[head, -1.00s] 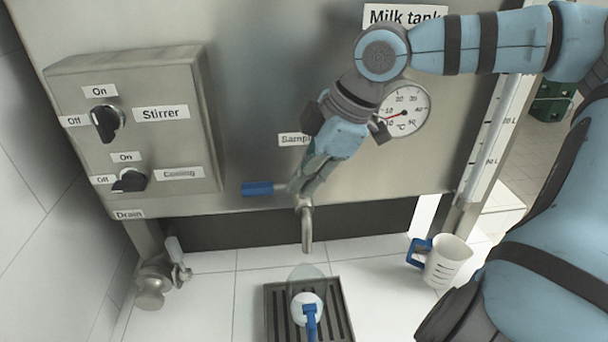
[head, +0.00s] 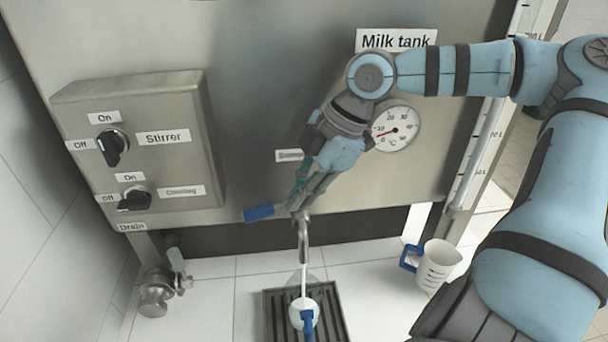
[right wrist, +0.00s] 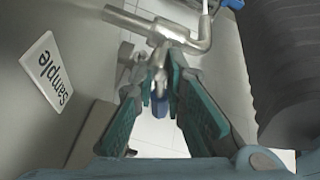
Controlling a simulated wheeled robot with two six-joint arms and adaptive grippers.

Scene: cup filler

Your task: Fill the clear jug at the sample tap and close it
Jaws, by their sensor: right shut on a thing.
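The sample tap (head: 303,240) comes out of the tank's lower front, spout down, and a thin white stream runs from it. The clear jug (head: 315,283), with a blue handle (head: 308,323), stands under the spout on a slatted drain grate (head: 341,322); white shows inside it. My right gripper (head: 298,198) is shut on the tap's lever, whose blue grip (head: 259,213) points left and slightly down. In the right wrist view the tap's metal body (right wrist: 181,29) lies beyond the teal fingers (right wrist: 160,95). The fingers hide part of the lever. My left gripper is out of view.
A white jug (head: 438,265) with a blue handle stands on the tiles at the right. A control box (head: 150,150) with two black knobs is on the tank's left. A drain valve (head: 157,290) sits below it. White tiles (head: 215,300) are bare left of the grate.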

